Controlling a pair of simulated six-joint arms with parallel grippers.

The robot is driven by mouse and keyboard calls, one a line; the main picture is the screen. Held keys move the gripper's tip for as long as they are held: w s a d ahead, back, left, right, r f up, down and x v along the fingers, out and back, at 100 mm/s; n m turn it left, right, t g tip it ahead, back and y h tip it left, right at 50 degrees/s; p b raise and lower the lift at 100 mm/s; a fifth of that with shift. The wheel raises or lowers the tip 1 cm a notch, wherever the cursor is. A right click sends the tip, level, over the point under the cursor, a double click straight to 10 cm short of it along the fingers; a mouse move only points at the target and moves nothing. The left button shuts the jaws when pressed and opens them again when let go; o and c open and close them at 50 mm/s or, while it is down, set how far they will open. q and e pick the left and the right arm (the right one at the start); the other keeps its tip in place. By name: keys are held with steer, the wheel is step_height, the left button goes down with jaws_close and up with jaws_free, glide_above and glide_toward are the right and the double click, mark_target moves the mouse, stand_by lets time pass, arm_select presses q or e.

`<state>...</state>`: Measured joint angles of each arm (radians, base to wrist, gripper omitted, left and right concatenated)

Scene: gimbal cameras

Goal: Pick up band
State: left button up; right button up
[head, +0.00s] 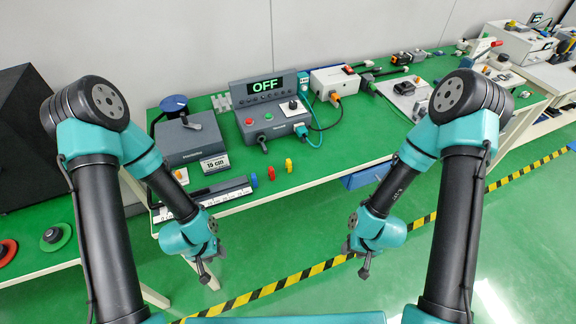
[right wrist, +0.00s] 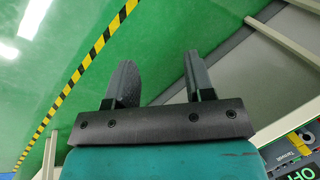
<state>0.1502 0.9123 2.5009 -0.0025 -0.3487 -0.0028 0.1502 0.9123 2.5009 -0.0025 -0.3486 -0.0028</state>
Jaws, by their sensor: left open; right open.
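Several small coloured pieces stand near the front edge of the green table in the head view: a blue one (head: 254,180), a red one (head: 271,173) and a yellow one (head: 289,165). They may be bands, but they are too small to tell. My left gripper (head: 204,273) hangs in front of the table edge, below and left of these pieces. My right gripper (head: 364,270) hangs in front of the table, to the right of them. In the right wrist view its two fingers (right wrist: 158,65) are apart with nothing between them. Both grippers are open and empty.
The green table (head: 330,165) holds a grey box reading OFF (head: 265,120), a grey case (head: 190,138), a ruler-like strip (head: 215,200) and a white box (head: 335,80). Red and green discs (head: 55,237) lie at left. Table front is fairly clear right of the yellow piece.

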steer(key=shift+c, duration=0.2)
steer(key=w+a+r+t, duration=0.1)
steer(key=w+a+r, duration=0.1)
steer(key=w, duration=0.5)
steer(key=w+a+r+t, duration=0.1)
steer(key=w+a+r, duration=0.1)
steer(key=w+r, duration=0.3)
steer(key=w+a+r+n+t, duration=0.1)
steer(key=w+r, duration=0.3)
steer(key=w, duration=0.5)
steer(key=shift+a+r+t+y, duration=0.1)
steer(key=shift+a+t+y, duration=0.2)
steer(key=shift+a, duration=0.6)
steer(key=shift+n, duration=0.3)
steer(key=w+a+r, duration=0.2)
steer(key=w+r, duration=0.1)
steer(key=shift+a, duration=0.35)
steer(key=w+a+r+n+g+h, duration=0.2)
steer(key=a+r, duration=0.3)
steer(key=r, duration=0.2)
steer(key=w+a+r+n+g+h, duration=0.1)
steer(key=a+r+n+g+h, duration=0.1)
steer(key=a+r, duration=0.3)
step_height(320, 180, up, 3)
steer(key=shift+w+a+f, duration=0.15)
steer(key=shift+w+a, duration=0.2)
steer(key=shift+f, duration=0.15)
